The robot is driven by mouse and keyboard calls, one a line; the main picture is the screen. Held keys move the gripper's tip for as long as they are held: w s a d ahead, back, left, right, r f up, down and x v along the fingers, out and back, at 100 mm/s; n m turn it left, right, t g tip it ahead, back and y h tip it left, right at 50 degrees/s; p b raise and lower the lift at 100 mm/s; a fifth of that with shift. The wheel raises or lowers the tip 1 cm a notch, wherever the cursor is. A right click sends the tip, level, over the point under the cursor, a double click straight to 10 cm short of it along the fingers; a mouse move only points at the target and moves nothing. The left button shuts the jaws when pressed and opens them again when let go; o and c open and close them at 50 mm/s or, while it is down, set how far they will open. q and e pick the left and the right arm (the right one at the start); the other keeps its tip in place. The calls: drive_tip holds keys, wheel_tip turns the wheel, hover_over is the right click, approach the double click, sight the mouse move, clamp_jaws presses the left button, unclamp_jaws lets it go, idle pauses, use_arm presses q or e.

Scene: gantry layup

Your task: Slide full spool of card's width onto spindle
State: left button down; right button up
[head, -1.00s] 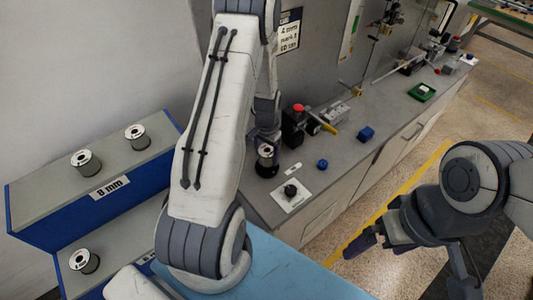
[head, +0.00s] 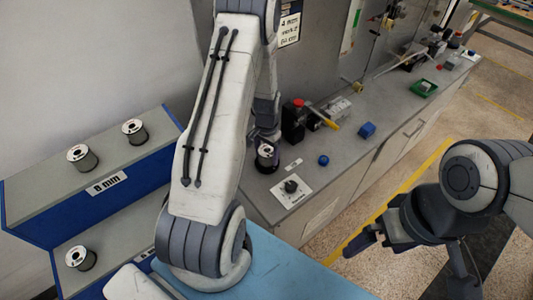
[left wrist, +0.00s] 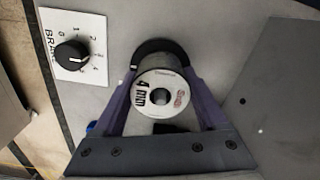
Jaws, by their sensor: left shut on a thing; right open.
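My left gripper (left wrist: 162,100) is shut on a spool (left wrist: 172,100) with a white face marked "4 mm". One purple finger is on each side of it. The spool also shows in the head view (head: 267,152), low over the near end of the grey counter. A black round part (left wrist: 158,46) shows just behind the spool; I cannot tell whether the spool is around a spindle there. The wall card (head: 289,27) is too blurred to read. My right gripper (head: 363,244) is open and empty, over the floor at lower right.
Other spools (head: 81,158) stand on the blue-fronted stepped rack at left, labelled "8 mm" (head: 107,184). A brake dial plate (head: 291,190), blue knob (head: 323,160), blue block (head: 367,130), red-buttoned box (head: 294,120) and green tray (head: 422,89) are on the counter.

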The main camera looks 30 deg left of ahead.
use_arm(q)
drive_tip(key=shift+f, duration=0.25)
unclamp_jaws()
wheel_tip(320, 180, up, 10)
drive_tip(key=shift+r+b, duration=0.2)
drive_tip(key=shift+b, duration=1.05)
drive_tip(key=shift+f, duration=0.1)
